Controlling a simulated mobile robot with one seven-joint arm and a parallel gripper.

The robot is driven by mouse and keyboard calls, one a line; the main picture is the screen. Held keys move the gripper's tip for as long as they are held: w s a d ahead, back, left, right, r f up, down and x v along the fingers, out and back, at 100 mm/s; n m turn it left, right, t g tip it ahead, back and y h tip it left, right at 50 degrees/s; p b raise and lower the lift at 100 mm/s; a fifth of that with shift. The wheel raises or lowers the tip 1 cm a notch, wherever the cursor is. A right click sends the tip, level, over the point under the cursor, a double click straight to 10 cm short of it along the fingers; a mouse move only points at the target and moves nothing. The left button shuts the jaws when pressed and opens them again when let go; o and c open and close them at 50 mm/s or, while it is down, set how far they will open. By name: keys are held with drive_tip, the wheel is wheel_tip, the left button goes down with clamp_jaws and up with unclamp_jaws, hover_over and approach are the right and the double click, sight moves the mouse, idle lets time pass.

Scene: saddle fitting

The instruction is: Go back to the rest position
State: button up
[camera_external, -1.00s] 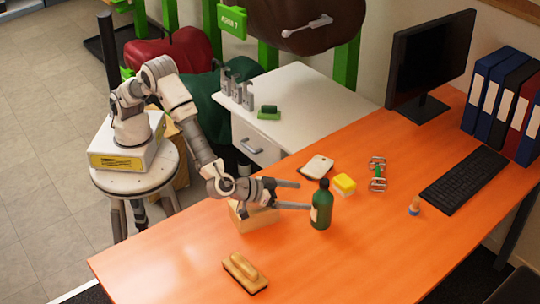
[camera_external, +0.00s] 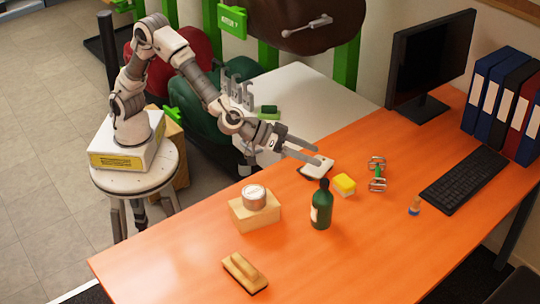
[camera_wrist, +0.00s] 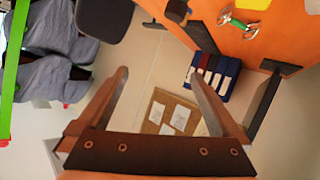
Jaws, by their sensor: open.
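My gripper (camera_external: 318,153) is open and empty. It is raised above the back edge of the orange table (camera_external: 330,260), near the white cabinet. In the wrist view its two fingers (camera_wrist: 160,100) stand wide apart with nothing between them. A round tin (camera_external: 254,197) sits on a wooden block (camera_external: 255,216) on the table, below and to the left of my gripper. A dark green bottle (camera_external: 321,206) stands upright to the right of the block.
A wooden brush (camera_external: 245,272) lies at the front left. The monitor (camera_external: 430,62) and binders (camera_external: 500,95) stand behind. The table's front middle is clear.

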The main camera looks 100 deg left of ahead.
drive_tip(key=s+a+r+m+g+h, duration=0.35)
drive_tip(key=s+a+r, duration=0.55)
drive_tip(key=s+a, duration=0.3)
drive_tip(key=s+a+f+g+y, duration=0.25)
drive_tip(key=s+a, duration=0.45)
drive_tip(key=s, duration=0.6)
drive_tip(key=s+a+f+g+y, duration=0.15)
drive_tip(key=s+a+f, duration=0.4)
drive_tip(key=s, duration=0.75)
wheel_tip(320, 180, up, 14)
drive_tip(key=a+p, duration=0.1)
drive_tip(key=p, duration=1.1)
drive_tip(key=shift+s+a+r+p, duration=0.25)
drive_tip(key=shift+s+a+p, duration=0.05)
drive_tip(key=shift+a+p, duration=0.1)
